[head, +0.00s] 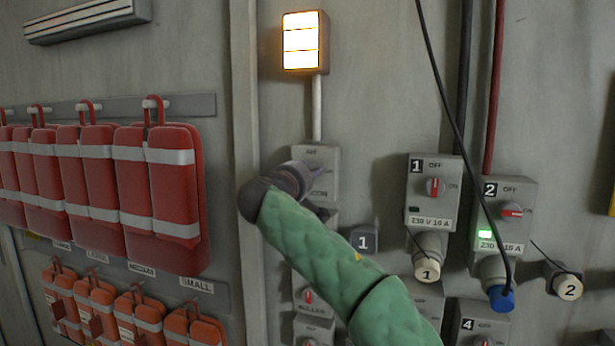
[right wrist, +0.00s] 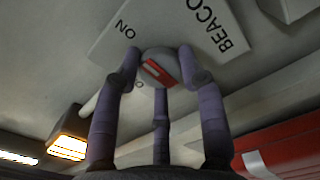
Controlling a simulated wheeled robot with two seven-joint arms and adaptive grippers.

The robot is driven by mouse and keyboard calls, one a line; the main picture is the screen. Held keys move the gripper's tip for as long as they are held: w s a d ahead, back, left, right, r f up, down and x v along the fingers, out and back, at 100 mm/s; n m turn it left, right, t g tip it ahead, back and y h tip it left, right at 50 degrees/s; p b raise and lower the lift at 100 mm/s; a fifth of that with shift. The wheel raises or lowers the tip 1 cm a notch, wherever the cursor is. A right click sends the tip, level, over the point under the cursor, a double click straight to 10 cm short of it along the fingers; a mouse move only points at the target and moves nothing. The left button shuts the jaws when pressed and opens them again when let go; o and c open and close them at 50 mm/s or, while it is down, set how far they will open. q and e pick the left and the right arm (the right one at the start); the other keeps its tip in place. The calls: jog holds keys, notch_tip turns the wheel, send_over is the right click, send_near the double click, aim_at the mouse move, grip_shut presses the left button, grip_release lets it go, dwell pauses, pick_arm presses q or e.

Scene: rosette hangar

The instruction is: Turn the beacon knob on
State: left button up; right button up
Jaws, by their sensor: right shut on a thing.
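The beacon switch box (head: 317,152) is grey and fixed to the wall, below a lamp. My right gripper (head: 312,181) is at the front of the box, and the green-sleeved arm hides much of it. In the right wrist view, the fingers of my right gripper (right wrist: 163,75) are shut around the round grey beacon knob (right wrist: 157,66) with a red pointer bar. The pointer lies slanted; the ON mark and part of another mark show beside the knob. The beacon lamp (head: 301,40) is lit bright yellow-white. My left gripper is not in view.
To the right are switch boxes numbered 1 (head: 433,172) and 2 (head: 511,190), with plugs and hanging cables. Red pouches (head: 100,178) hang on a rail at the left. A small grey 1 block (head: 364,240) is close to my arm.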

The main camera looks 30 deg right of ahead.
jog(key=shift+w+a+f, duration=0.1)
jog(key=shift+f, duration=0.05)
jog(key=o, duration=1.1)
jog(key=shift+o, duration=0.2)
jog(key=v, duration=1.2)
